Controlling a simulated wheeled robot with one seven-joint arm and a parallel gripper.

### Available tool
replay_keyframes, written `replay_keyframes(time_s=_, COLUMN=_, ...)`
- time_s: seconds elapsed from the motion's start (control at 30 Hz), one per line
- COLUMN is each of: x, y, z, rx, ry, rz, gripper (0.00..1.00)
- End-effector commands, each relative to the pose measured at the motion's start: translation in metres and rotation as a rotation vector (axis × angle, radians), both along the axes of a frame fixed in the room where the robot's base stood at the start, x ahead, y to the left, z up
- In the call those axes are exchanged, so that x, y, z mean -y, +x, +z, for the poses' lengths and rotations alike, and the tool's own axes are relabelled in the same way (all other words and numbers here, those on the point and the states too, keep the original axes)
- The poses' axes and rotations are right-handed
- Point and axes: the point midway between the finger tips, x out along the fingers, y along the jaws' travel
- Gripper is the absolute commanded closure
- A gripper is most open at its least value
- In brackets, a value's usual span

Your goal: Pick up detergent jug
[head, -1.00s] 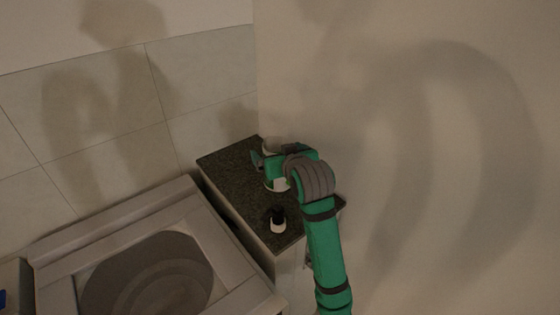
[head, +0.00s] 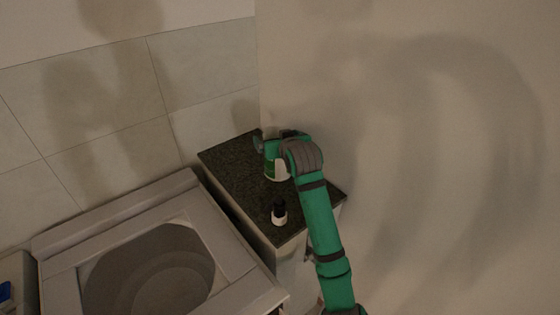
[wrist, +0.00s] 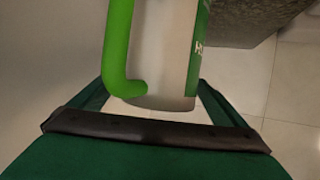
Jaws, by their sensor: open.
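The detergent jug is white with a bright green handle (wrist: 118,50) and a green label on its body (wrist: 168,50). In the head view its white body (head: 281,173) shows on the dark counter, partly covered by my arm. My gripper (wrist: 152,88) is open, with one finger on each side of the jug's near part in the wrist view. I cannot tell whether the fingers touch it. In the head view my gripper (head: 264,146) is at the jug's upper part, largely hidden by the wrist.
A small bottle with a black top (head: 279,213) stands in front of the jug on the dark countertop (head: 228,162). A grey top-opening appliance (head: 118,222) is to the left. Walls rise close behind and to the right. The counter's left part is clear.

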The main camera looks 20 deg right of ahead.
Motion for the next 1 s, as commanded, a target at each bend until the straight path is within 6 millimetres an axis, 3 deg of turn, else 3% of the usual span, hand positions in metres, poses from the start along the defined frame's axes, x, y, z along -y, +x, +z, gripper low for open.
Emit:
replay_keyframes(time_s=0.13, x=0.0009, y=-0.0005, z=0.0002, rx=0.000, ry=0.000, rz=-0.001, gripper=0.06)
replay_keyframes(time_s=0.4, x=0.0072, y=-0.0024, z=0.0000, rx=0.000, ry=0.001, rz=-0.009, gripper=0.71)
replay_keyframes(time_s=0.5, x=0.0077, y=-0.0024, z=0.0022, rx=0.004, ry=-0.002, rz=-0.009, gripper=0.88)
replay_keyframes(time_s=1.0, x=0.0000, y=-0.0001, z=0.0084, rx=0.005, ry=-0.001, rz=0.000, gripper=0.88)
